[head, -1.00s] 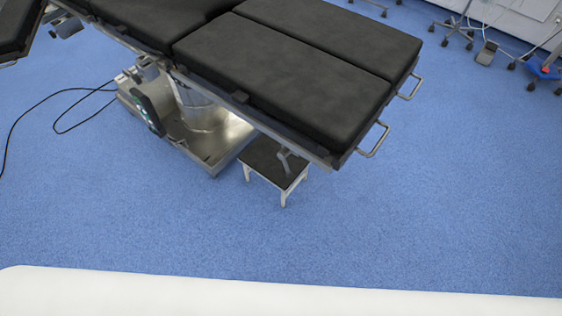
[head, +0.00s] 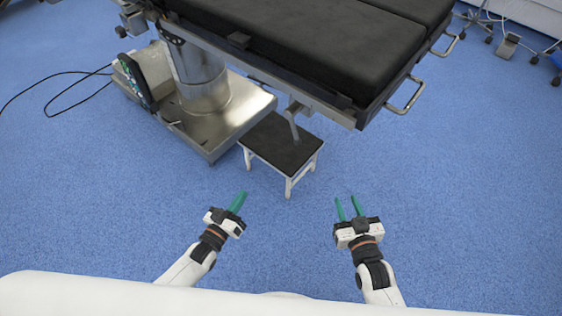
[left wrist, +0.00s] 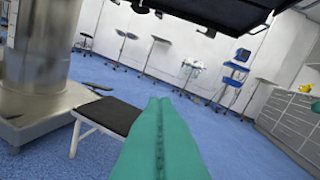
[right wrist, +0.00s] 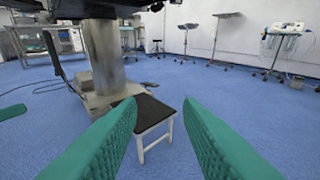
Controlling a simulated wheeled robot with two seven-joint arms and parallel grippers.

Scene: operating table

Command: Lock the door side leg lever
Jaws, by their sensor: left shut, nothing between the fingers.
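The operating table (head: 320,45) has black pads and stands across the top of the head view. My right gripper (head: 346,200) is open and empty, to the right of the lever and nearer to me. Both are well apart from the table.
A step stool (head: 270,140) with a black top and white legs stands under the leg section. The table's steel base (head: 235,115) is left of it. A metal handle (head: 407,97) sticks out at the leg end. Cables lie at the left. The floor in front is clear.

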